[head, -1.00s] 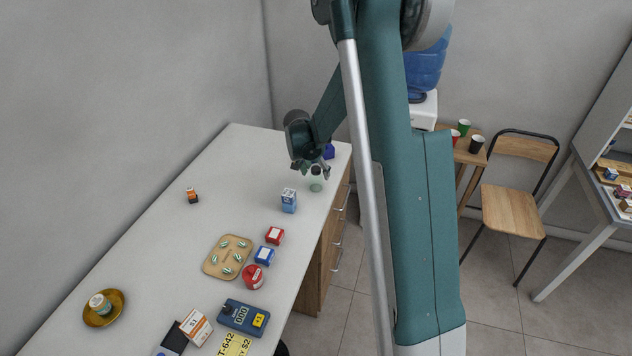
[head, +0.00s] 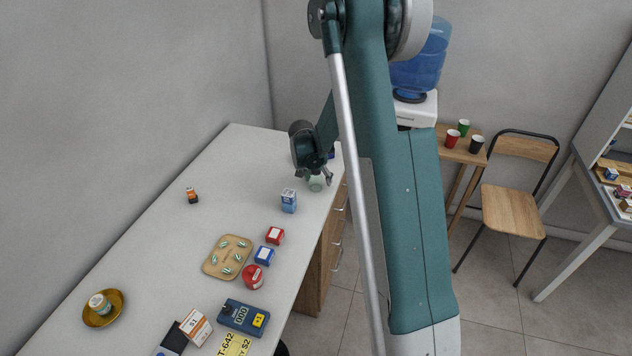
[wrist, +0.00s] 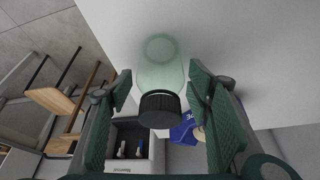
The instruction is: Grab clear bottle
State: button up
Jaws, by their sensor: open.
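The clear bottle (wrist: 160,72) is pale green and see-through, with a black ribbed cap (wrist: 160,109). In the head view the bottle (head: 316,184) stands near the far right end of the white counter, partly hidden by my gripper. My gripper (head: 314,178) is open at the bottle. In the wrist view the two green fingers of my gripper (wrist: 160,92) lie on either side of the cap and upper bottle. A gap shows at the right finger; I cannot tell whether the left finger touches.
A blue and white box (head: 289,201) stands on the counter (head: 250,170), nearer than the bottle. A blue object (wrist: 187,130) lies behind the bottle. Red and blue boxes and a pill tray (head: 228,257) are farther forward. The counter's left middle is mostly clear.

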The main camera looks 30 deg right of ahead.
dwell(0.4)
jog(key=c, duration=1)
jog(key=shift+r, duration=0.15)
jog(key=shift+r, duration=4.9)
